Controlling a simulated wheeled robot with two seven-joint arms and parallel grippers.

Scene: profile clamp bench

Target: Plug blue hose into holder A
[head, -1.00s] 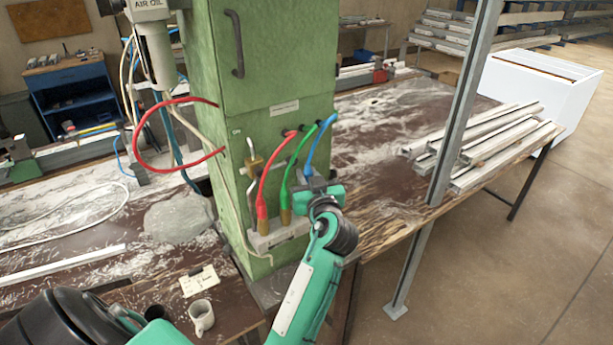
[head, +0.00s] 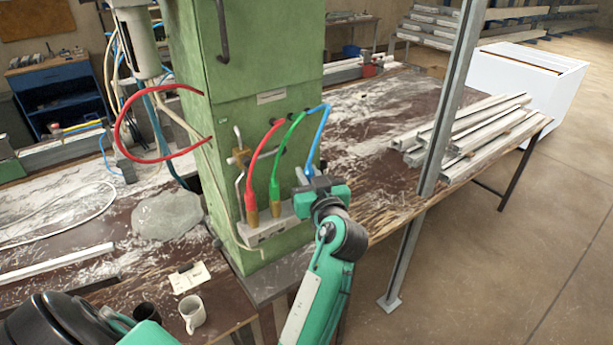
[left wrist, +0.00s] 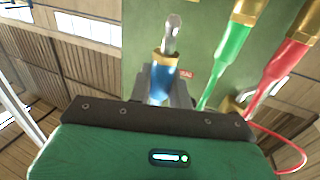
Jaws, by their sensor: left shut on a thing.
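My left gripper (head: 322,192) is shut on the blue hose (head: 321,133) near its lower end, just right of the grey holder block (head: 262,232) on the green cabinet. In the left wrist view the blue hose's end (left wrist: 165,75) shows a brass collar and a bare metal tip, between the grey fingers (left wrist: 160,88). The tip appears free, apart from any socket. The red hose (head: 252,190) and green hose (head: 275,180) stand upright with brass ends at the block. The right part of the block is hidden behind my gripper, and no holder letter is readable. My right gripper is not seen.
The green cabinet (head: 245,100) stands close behind the hoses. A steel post (head: 450,110) rises right of my left arm, with metal profiles (head: 470,135) stacked behind it. A white mug (head: 192,313) and a card (head: 189,277) lie at the bench's front left.

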